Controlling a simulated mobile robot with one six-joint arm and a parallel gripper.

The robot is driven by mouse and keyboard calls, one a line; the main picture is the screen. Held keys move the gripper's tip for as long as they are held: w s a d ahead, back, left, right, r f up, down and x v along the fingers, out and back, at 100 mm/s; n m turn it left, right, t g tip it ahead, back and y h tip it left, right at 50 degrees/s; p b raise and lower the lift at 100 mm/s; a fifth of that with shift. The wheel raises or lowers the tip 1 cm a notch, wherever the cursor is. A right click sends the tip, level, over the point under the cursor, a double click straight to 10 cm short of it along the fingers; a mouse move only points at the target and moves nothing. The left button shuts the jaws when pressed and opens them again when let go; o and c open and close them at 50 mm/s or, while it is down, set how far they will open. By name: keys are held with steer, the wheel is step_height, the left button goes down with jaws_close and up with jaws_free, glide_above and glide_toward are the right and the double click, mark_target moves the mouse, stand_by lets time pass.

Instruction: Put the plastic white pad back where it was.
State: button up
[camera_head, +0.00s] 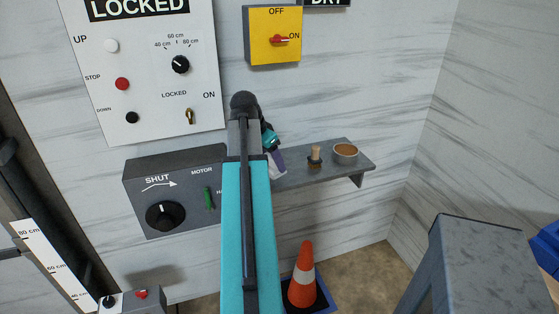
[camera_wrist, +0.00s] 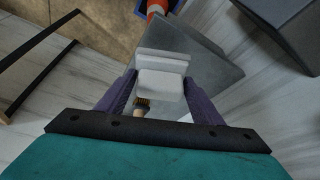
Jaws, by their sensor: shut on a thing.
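The white pad (camera_wrist: 162,82) is a pale block with a wider flange, held between the purple fingers of my gripper (camera_wrist: 160,90) in the wrist view. In the head view my gripper (camera_head: 275,160) is over the left part of the grey wall shelf (camera_head: 300,177), partly hidden by my teal arm. Only a pale bit of the pad shows there. I cannot tell whether the pad touches the shelf.
On the shelf stand a wooden-handled brush (camera_head: 315,155) and a round tin (camera_head: 345,152) with brown contents. An orange cone (camera_head: 302,275) stands below. A control panel (camera_head: 150,70), a grey motor box (camera_head: 165,190) and a yellow switch box (camera_head: 274,35) are on the wall.

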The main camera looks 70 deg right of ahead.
steer(key=shift+s+d+f+p, duration=0.1)
steer(key=shift+s+d+p, duration=0.05)
steer(key=shift+d, duration=0.8)
steer(key=shift+s+d+f+p, duration=0.1)
steer(key=shift+s+d+p, duration=0.05)
steer(key=shift+d, duration=0.8)
steer(key=shift+d, duration=0.1)
steer(key=shift+s+d, duration=0.1)
steer(key=shift+d, duration=0.4)
steer(key=shift+f+p, duration=0.75)
steer(key=shift+f, duration=1.05)
steer(key=shift+f, duration=0.15)
steer(key=o, duration=1.1)
steer(key=shift+r, duration=0.2)
